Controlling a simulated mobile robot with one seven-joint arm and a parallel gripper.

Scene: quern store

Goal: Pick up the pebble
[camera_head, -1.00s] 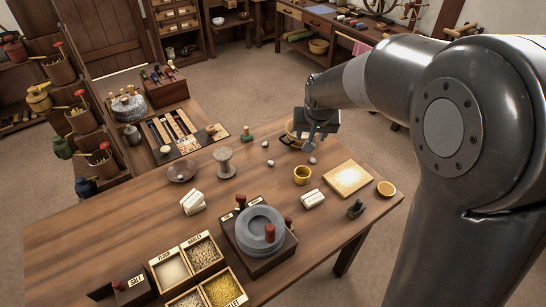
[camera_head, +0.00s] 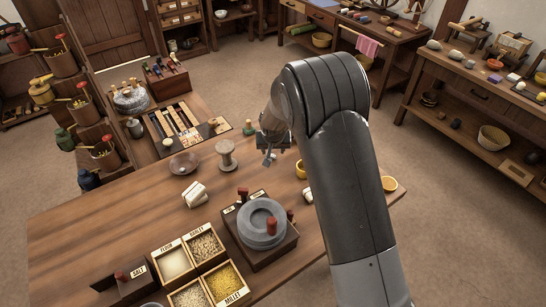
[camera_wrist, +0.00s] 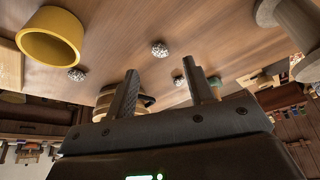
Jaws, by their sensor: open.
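Several small speckled pebbles lie on the wooden table in the wrist view: one pebble (camera_wrist: 160,49) beyond the fingertips, one pebble (camera_wrist: 76,74) to the left, and one pebble (camera_wrist: 178,80) between the fingers as pictured. I cannot tell which one the task means. My gripper (camera_wrist: 160,68) is open, with both fingers apart and nothing held. In the head view my gripper (camera_head: 268,158) hangs over the table, right of the wooden spool. The pebbles are mostly hidden there by my gripper and arm.
The yellow cup (camera_wrist: 50,38) and wooden spool (camera_head: 227,155) stand near my gripper. A stone quern (camera_head: 262,222), grain boxes (camera_head: 203,243), a white bundle (camera_head: 195,194) and a shallow bowl (camera_head: 184,163) also occupy the table. The table's left part is clear.

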